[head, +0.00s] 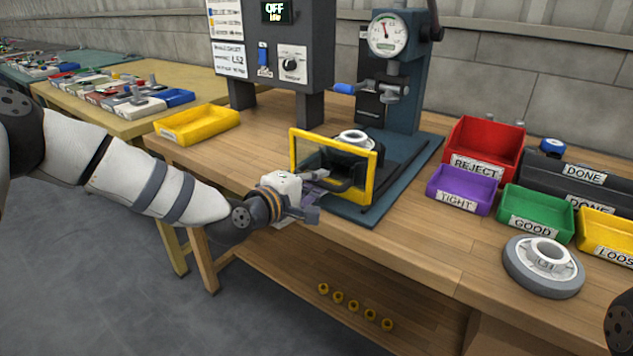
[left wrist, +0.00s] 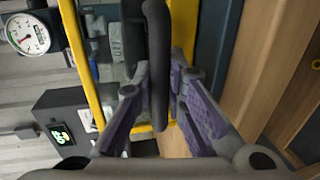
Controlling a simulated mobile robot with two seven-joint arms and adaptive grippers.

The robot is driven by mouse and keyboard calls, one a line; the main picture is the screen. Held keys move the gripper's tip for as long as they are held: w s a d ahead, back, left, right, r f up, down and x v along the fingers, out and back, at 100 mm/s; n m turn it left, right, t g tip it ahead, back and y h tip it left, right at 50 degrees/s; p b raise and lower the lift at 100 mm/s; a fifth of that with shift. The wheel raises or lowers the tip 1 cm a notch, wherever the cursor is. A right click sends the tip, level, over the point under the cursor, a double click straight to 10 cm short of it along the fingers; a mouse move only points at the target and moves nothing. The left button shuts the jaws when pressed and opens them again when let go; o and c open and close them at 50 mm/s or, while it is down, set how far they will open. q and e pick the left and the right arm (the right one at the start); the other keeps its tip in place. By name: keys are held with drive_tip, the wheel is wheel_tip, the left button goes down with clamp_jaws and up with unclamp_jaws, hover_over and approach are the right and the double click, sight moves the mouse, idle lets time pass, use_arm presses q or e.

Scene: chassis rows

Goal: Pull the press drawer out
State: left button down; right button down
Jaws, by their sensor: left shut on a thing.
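The press drawer has a yellow-framed front (head: 368,180) with a see-through pane, standing at the foot of the blue-grey press (head: 397,100). A dark bar handle (head: 345,184) is on the side of this front facing me. My left gripper (head: 317,190) reaches in from the left and is shut on the handle. In the left wrist view the dark handle (left wrist: 157,60) runs between the purple-padded fingers, and the yellow frame (left wrist: 78,60) is behind it. A pale ringed part (head: 354,139) shows just behind the front, partly hidden. My right gripper is out of view.
Red (head: 488,138), purple (head: 462,189), green (head: 536,213) and yellow (head: 610,232) bins stand on the right of the bench. A grey wheel-like part (head: 543,266) lies near the front edge. A yellow tray (head: 197,124) is at left. The bench front before the drawer is clear.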

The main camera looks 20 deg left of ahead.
use_arm(q)
drive_tip(key=shift+s+a, duration=0.1)
drive_tip(key=shift+s, duration=0.25)
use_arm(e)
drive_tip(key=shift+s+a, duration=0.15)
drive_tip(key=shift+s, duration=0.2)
use_arm(q)
drive_tip(key=c, duration=1.6)
unclamp_jaws()
drive_tip(key=v, duration=1.2)
